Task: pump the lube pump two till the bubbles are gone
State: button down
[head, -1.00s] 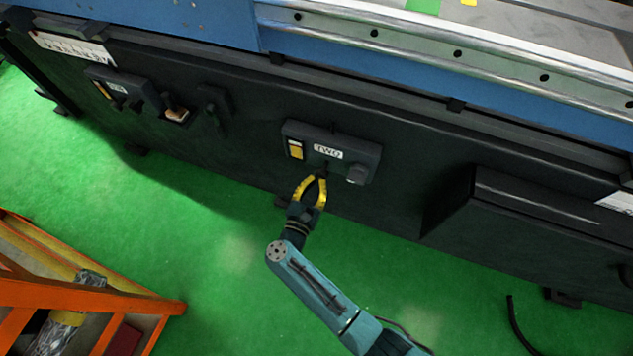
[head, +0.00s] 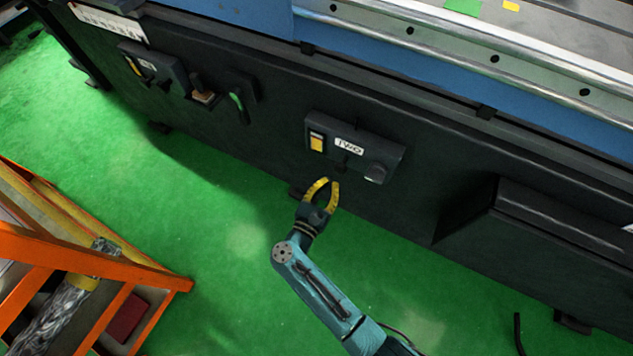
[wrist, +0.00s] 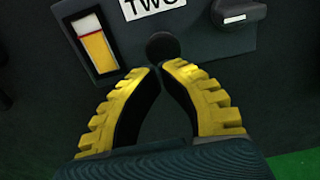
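Lube pump two is a dark box (head: 375,143) with a white "TWO" label, low on the machine's dark side panel. At its left is a sight window (head: 317,142), which in the wrist view (wrist: 94,44) shows yellow fluid below a pale upper part. I cannot make out bubbles. A dark round knob or handle end (wrist: 163,46) sits below the label, just past my fingertips. A grey knob (head: 376,172) is on the pump's right. My gripper (head: 328,182), with yellow fingers, is just below the pump. Its tips (wrist: 161,68) have a narrow gap with nothing between them.
A dark box (head: 550,215) juts out at right. An orange frame cart (head: 90,260) stands lower left. Green floor (head: 215,215) is clear between.

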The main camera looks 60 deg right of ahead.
jog(key=a+p, duration=0.1)
jog(key=a, duration=0.8)
jog(key=shift+w+p, duration=0.2)
jog(key=shift+p, duration=0.1)
